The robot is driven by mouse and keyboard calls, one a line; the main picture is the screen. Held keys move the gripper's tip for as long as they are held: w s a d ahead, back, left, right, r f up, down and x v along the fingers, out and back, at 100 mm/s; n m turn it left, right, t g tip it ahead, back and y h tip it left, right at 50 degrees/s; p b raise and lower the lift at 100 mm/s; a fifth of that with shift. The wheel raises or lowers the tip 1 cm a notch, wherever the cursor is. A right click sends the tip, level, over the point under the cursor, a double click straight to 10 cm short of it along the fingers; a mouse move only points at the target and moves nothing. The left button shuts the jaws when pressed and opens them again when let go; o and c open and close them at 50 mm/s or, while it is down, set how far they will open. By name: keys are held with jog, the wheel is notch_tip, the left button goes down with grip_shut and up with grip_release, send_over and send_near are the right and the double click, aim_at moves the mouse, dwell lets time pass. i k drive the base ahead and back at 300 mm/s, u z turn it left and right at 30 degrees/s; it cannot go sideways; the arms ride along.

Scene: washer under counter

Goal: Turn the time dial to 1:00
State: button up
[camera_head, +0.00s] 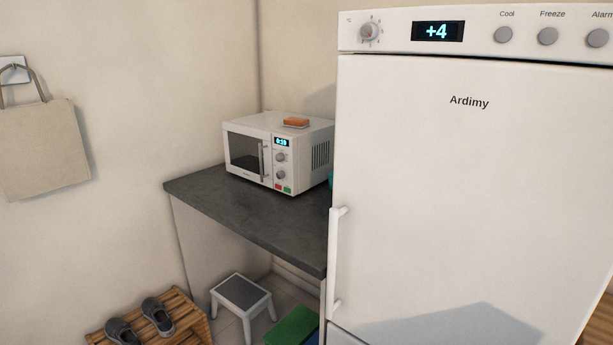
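A white microwave (238,178) stands on the dark grey counter, its door shut. Its small blue-lit display (281,142) shows a time that starts with 0; the last digits are too small to read surely. Below the display are two round dials, an upper dial (281,158) and a lower dial (281,175). Their labels are too small to read, so I cannot tell which one is the time dial. A red and a green button sit under them. My gripper is not in view.
A white fridge (460,200) with a vertical handle (336,262) fills the right side, close beside the microwave. An orange sponge-like block (296,122) lies on the microwave. The counter (255,212) is clear in front. A stool (241,293) and shoe rack (183,308) stand below.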

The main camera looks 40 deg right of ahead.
aim_at(281, 174)
jog(key=z, duration=0.2)
jog(key=k, duration=1.3)
jog(key=z, duration=0.05)
jog(key=i, duration=1.4)
jog(key=u, duration=0.8)
jog(key=i, duration=0.5)
jog(key=u, duration=0.2)
